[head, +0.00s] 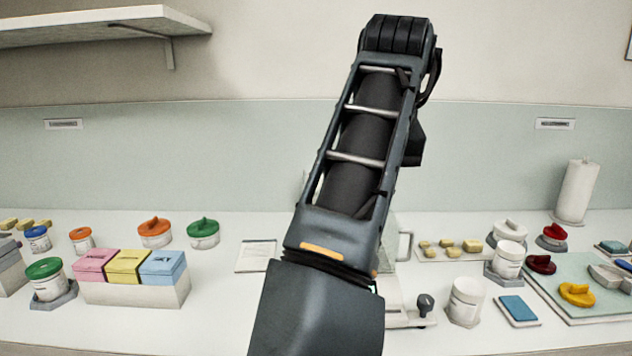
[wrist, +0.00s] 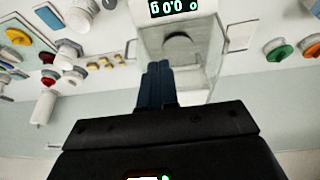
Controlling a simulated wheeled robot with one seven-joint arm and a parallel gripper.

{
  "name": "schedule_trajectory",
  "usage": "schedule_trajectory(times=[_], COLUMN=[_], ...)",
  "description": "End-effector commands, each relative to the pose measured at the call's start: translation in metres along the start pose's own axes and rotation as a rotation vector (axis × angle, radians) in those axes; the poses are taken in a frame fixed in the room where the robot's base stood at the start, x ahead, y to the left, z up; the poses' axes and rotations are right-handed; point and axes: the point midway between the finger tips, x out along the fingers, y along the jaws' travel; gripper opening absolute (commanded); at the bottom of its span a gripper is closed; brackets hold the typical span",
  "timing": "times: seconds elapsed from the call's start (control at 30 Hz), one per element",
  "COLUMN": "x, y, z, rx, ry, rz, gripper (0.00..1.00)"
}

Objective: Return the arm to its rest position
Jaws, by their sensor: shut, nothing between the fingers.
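My arm (head: 345,190) rises through the middle of the head view, bent at its top. My gripper is hidden behind it there. In the wrist view my gripper (wrist: 158,66) is shut, its dark fingers together with nothing between them. That view shows the bench upside down. The fingers point toward a balance (wrist: 205,50) with a glass-like shield and a lit display reading zero. In the head view the balance is mostly behind my arm; part of its base (head: 398,312) shows. I cannot tell how far the fingers are from it.
Left on the bench stand lidded jars (head: 154,233) and a box (head: 135,291) with pink, yellow and blue packs. Right are white jars (head: 466,302), a blue-topped pad (head: 518,310), a pale mat (head: 555,303) with lids, and a paper roll (head: 577,193). A shelf (head: 95,27) hangs upper left.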

Motion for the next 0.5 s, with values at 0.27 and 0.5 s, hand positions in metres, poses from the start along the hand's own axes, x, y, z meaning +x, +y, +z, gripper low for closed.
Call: schedule_trajectory(times=[0.27,0.5], x=[0.032,0.072], y=[0.026,0.065], z=[0.006,0.018], rx=[0.001,-0.014], ry=[0.057,0.140], rz=[0.087,0.204], gripper=[0.00,0.00])
